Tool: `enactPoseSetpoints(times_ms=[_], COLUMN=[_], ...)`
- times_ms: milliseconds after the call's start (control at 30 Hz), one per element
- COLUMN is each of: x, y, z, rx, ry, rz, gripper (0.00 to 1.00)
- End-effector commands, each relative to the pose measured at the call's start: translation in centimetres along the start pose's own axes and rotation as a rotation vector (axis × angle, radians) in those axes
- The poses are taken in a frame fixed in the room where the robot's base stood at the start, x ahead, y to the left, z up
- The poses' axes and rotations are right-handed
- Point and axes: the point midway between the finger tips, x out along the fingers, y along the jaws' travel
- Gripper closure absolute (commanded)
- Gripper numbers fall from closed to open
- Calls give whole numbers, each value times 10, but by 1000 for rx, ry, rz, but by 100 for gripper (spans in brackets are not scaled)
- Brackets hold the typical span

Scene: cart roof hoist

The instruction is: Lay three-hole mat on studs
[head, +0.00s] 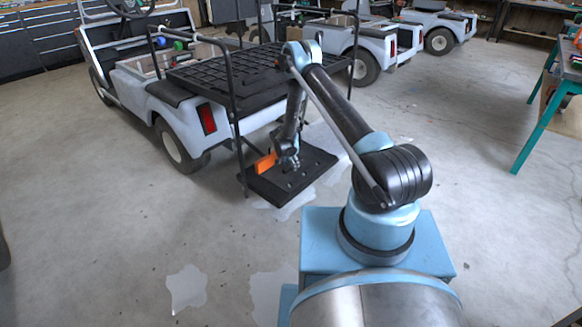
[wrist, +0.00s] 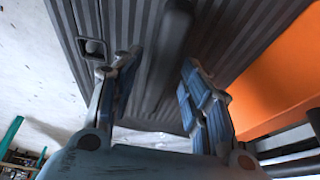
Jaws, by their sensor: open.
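A dark ribbed sheet (wrist: 235,25), which looks like the mat, fills much of the wrist view. It has a square-rimmed opening (wrist: 93,48) at its left; I cannot make out three holes or any studs. A rounded dark bar (wrist: 172,45) runs along it between my fingers. My gripper (wrist: 160,72) is open, with its two fingers apart on either side of the bar. In the head view my gripper (head: 290,163) is low over the black rear step (head: 312,172) of the cart. I cannot tell where the mat ends and the step begins.
An orange block (head: 265,163) stands beside my gripper at the step's left; an orange panel (wrist: 275,70) is close on the right in the wrist view. Black posts (head: 239,135) rise at the cart's rear. The floor (head: 110,220) in front is open.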

Motion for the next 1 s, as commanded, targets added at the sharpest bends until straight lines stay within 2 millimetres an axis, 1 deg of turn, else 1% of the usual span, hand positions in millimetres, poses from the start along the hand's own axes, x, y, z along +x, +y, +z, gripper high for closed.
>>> enactPoseSetpoints(times_ms=[167,500,600,800,1000], x=[-23,-77,-90,-107,-112], y=[0,0,-1,0,0], z=[0,0,0,-1,0], rx=[-2,-1,-1,0,0], ry=[0,0,-1,-1,-1], rz=[0,0,0,1,1], gripper=[57,57,57,57,57])
